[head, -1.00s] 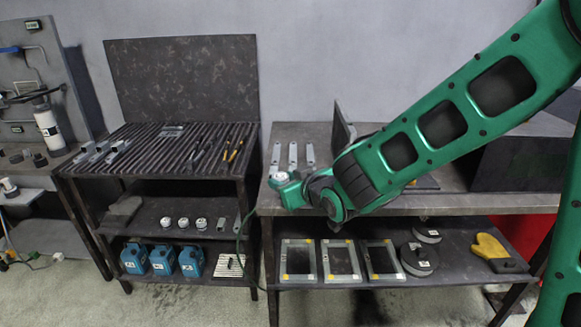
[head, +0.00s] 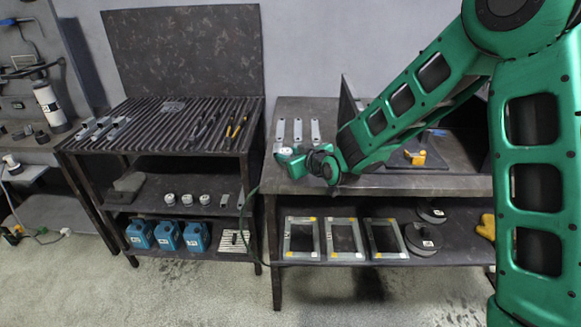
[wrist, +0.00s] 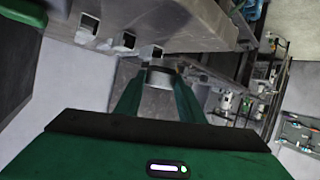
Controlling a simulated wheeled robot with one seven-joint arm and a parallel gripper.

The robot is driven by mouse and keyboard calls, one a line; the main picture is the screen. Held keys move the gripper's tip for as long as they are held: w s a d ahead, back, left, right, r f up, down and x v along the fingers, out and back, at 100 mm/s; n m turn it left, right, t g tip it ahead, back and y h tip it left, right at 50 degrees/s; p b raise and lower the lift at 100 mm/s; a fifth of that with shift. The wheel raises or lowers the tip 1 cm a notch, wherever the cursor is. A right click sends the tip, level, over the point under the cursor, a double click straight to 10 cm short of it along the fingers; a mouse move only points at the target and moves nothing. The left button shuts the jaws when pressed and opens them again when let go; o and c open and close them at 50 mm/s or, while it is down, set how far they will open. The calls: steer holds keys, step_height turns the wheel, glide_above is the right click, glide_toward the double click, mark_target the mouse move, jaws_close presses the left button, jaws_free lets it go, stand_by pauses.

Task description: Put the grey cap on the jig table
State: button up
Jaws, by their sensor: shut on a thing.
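My gripper (head: 288,160) is over the left front part of the grey-topped right-hand table (head: 300,185). It is shut on a small round pale grey piece, which looks like the grey cap (head: 285,151). In the wrist view the cap (wrist: 160,76) sits between the two green fingers (wrist: 158,98). The fingers hide part of its sides. I cannot tell how far it is above the tabletop. A slatted table (head: 150,150) with a tall dark backboard stands to the left. No label shows which table is the jig table.
Several grey brackets (head: 298,131) lie just behind my gripper. An upright dark plate (head: 347,103) and an orange block (head: 416,157) are to its right. Several small round pieces (head: 186,199) stand on the slatted table's shelf. More brackets (head: 103,128) lie on the slats.

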step_height(320, 180, down, 4)
steer(key=shift+f, duration=0.1)
stand_by(0.4)
steer(key=o, duration=1.1)
steer(key=shift+s+d+r, duration=0.2)
steer(key=shift+s+r, duration=0.05)
steer(key=shift+r, duration=0.05)
steer(key=v, duration=1.1)
steer(key=shift+s+d, duration=0.1)
steer(key=shift+d, duration=0.05)
